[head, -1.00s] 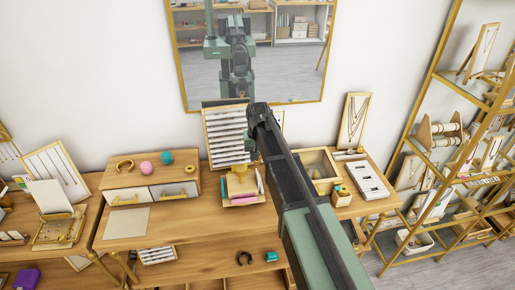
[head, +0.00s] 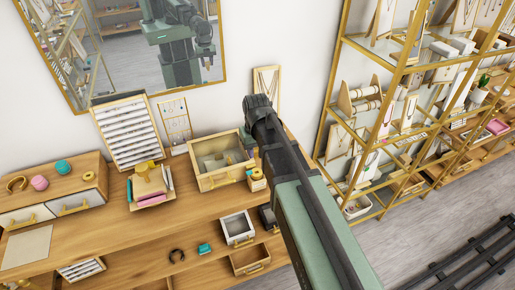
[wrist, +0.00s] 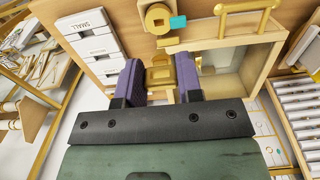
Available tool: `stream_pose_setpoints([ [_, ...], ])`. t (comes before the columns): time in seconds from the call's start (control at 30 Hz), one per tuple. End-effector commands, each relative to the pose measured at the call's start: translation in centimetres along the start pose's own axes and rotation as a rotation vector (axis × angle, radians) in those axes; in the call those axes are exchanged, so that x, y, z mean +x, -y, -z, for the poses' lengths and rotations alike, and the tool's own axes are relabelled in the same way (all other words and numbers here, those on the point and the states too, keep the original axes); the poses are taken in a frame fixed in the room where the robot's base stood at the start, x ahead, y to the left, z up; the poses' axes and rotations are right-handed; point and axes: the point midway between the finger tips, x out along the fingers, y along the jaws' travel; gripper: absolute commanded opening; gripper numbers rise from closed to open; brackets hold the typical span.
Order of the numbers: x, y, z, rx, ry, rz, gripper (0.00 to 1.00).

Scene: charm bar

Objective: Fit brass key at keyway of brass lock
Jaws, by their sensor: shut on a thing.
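My gripper (wrist: 159,66) shows in the wrist view as two purple fingers, with a golden piece between them that I take for the brass key (wrist: 160,77). Its outline is hard to make out. Past the fingertips, at the top of the wrist view, a golden round piece with a dark square opening sits on a wooden block; I take it for the brass lock (wrist: 157,17). The lock also shows in the head view (head: 257,175), just right of a glass-topped box. Key and lock look apart. In the head view my arm hides most of the gripper.
The wooden box (head: 218,182) with its golden handle stands close to the lock. A small teal piece (wrist: 178,22) is beside the lock. A gold-framed shelf (head: 335,110) stands at the right.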

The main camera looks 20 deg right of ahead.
Motion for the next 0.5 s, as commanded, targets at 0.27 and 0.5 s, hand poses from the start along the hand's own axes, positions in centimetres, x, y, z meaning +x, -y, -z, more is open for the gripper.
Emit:
stream_pose_setpoints([
  [0.27, 1.2, 0.0, 0.0, 0.001, 0.000, 0.000, 0.10],
  [0.5, 4.1, 0.0, 0.0, 0.001, 0.000, 0.000, 0.10],
])
